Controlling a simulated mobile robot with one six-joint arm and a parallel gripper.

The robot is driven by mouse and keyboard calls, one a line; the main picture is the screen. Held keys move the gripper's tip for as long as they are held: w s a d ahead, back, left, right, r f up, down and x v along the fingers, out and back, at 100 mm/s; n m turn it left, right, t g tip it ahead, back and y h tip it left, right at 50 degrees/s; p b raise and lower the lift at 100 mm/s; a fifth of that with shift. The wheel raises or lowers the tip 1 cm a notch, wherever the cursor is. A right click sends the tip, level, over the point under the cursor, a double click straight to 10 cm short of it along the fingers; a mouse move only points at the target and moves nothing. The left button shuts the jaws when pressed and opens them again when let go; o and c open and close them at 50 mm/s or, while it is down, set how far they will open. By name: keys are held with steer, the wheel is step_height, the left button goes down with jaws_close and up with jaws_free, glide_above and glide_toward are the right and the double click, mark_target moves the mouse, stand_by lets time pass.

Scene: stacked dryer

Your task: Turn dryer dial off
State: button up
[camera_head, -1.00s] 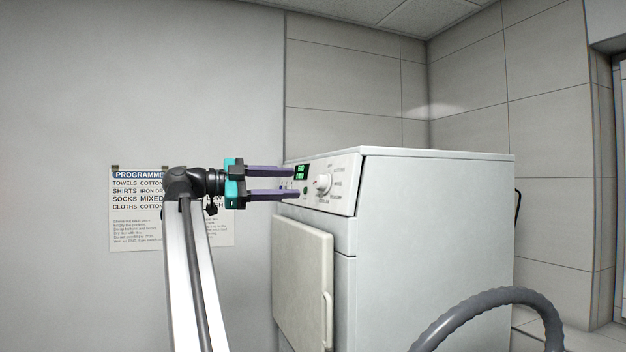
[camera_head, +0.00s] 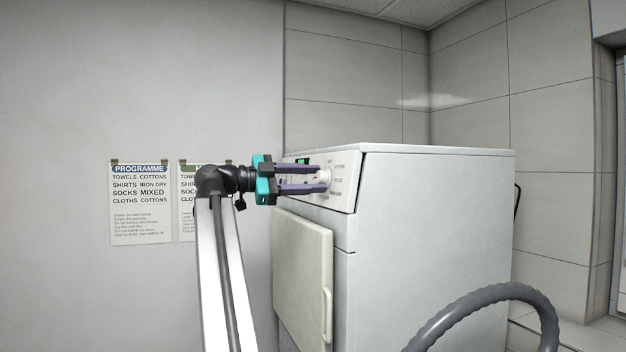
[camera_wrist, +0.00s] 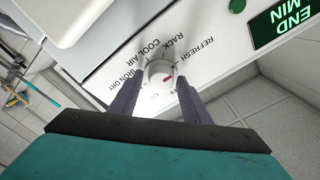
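The white round dial (camera_wrist: 160,72) with a red mark sits on the dryer's control panel (camera_wrist: 215,62), ringed by labels such as COOL AIR, RACK, REFRESH and IRON DRY. In the head view the dial (camera_head: 323,176) is at the fingertips of my gripper (camera_head: 322,179). The wrist view shows my gripper (camera_wrist: 158,88) open, one purple finger on each side of the dial's lower part. I cannot tell whether the fingers touch it. The red mark lies on the dial's lower right in the wrist view. The label it points to is partly hidden by a finger.
The white dryer (camera_head: 430,240) has a closed door (camera_head: 302,275) below the panel. A green display (camera_wrist: 285,22) and a green button (camera_wrist: 237,5) are beside the dial. Programme sheets (camera_head: 140,205) hang on the left wall. A grey hose (camera_head: 490,300) curves in front at right.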

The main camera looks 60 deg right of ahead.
steer(key=c, duration=0.7)
steer(key=shift+w+d+r, duration=0.1)
steer(key=shift+d, duration=0.1)
steer(key=shift+c, duration=0.2)
steer(key=shift+a, duration=0.15)
